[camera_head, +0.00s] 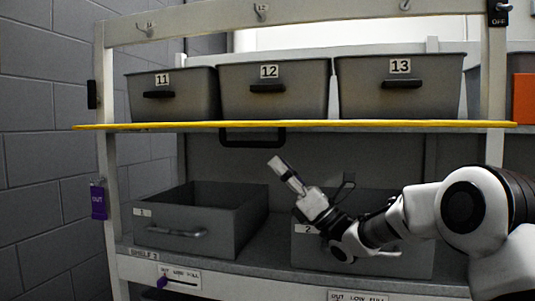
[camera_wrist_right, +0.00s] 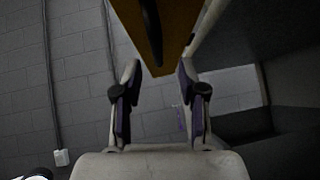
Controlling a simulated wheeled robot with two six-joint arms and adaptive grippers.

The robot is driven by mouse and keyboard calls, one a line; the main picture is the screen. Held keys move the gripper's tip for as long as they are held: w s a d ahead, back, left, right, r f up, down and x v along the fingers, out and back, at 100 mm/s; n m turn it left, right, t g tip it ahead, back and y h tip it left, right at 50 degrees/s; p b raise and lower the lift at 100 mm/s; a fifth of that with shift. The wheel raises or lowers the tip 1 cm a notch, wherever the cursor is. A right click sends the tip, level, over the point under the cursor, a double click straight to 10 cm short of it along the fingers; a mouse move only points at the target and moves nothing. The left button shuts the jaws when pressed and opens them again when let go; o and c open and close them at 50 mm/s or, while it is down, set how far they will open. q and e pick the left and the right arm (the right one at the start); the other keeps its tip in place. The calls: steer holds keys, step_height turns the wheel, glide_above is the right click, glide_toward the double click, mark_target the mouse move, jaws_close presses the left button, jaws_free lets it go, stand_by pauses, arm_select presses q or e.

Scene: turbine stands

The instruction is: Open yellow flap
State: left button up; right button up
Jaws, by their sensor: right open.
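The yellow flap (camera_head: 330,125) is seen edge-on in the head view, lying level across the rack below the upper row of bins. Its black handle (camera_head: 252,143) hangs below the flap's front edge. My right gripper (camera_head: 276,163) is below the flap, just under and right of the handle, pointing up and left. In the right wrist view the gripper (camera_wrist_right: 159,70) is open with nothing between its fingers. The flap's yellow-brown underside (camera_wrist_right: 172,30) shows beyond the fingertips, with a dark bar along it. My left gripper is not in view.
Grey bins 11 (camera_head: 198,100), 12 (camera_head: 305,97) and 13 (camera_head: 420,95) stand above the flap. Open bins 1 (camera_head: 215,222) and 2 (camera_head: 310,262) sit on the lower shelf; my right arm partly covers bin 2. A brick wall (camera_head: 40,150) stands left.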

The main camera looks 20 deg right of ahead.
mark_target(252, 144)
steer(key=p+x, duration=0.2)
steer(key=x, duration=0.2)
steer(key=p+x, duration=0.2)
steer(key=x, duration=0.1)
steer(key=shift+w+a+p, duration=0.35)
steer(key=shift+w+a, duration=0.05)
steer(key=shift+a, duration=0.05)
steer(key=shift+r, duration=0.15)
steer(key=shift+s+a+r, duration=0.1)
steer(key=shift+s+a, duration=0.05)
steer(key=shift+a, duration=0.5)
steer(key=shift+c, duration=0.3)
steer(key=c, duration=0.5)
steer(key=shift+w, duration=0.25)
jaws_close()
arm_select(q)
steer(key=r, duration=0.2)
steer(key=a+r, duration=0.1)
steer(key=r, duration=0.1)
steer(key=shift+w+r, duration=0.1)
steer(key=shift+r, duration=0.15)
